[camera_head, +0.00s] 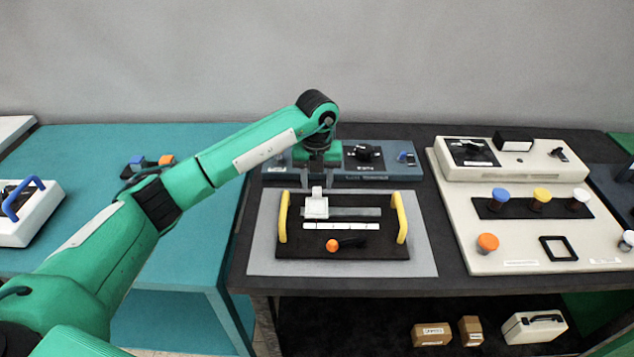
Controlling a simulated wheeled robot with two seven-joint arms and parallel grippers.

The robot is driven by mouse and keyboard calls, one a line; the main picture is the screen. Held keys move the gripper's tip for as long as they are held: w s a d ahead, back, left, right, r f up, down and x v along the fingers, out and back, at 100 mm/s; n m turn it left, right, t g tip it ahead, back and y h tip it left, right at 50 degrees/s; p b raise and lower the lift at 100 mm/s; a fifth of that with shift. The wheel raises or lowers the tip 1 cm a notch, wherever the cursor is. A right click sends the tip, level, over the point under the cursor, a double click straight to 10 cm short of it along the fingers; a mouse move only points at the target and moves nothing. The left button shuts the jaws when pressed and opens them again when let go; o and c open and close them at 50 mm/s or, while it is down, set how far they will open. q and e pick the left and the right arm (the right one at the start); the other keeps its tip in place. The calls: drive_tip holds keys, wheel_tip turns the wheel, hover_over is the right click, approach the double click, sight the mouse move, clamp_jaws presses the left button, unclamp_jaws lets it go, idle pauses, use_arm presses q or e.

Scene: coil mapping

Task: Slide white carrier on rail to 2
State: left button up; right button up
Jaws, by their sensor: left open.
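The white carrier (316,206) sits near the left end of the grey rail (358,212) on a black board (290,247) with yellow handles at both sides. A white scale strip (341,226) runs along the front of the rail; its marks are too small to read. My left gripper (318,181) points down over the carrier, open, with its fingers near the carrier's upright tab. I cannot tell whether they touch it. My right gripper is not in view.
An orange knob (332,246) is on the board's front. A blue-grey panel (380,172) stands behind. A cream console (500,240) with coloured knobs is to the right. Boxes (431,334) lie below the dark table. The grey mat (422,255) is clear at its edges.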

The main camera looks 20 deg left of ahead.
use_arm(q)
drive_tip(key=shift+f, duration=0.95)
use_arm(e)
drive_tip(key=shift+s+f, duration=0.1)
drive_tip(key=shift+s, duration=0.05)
use_arm(q)
drive_tip(key=shift+c, duration=0.4)
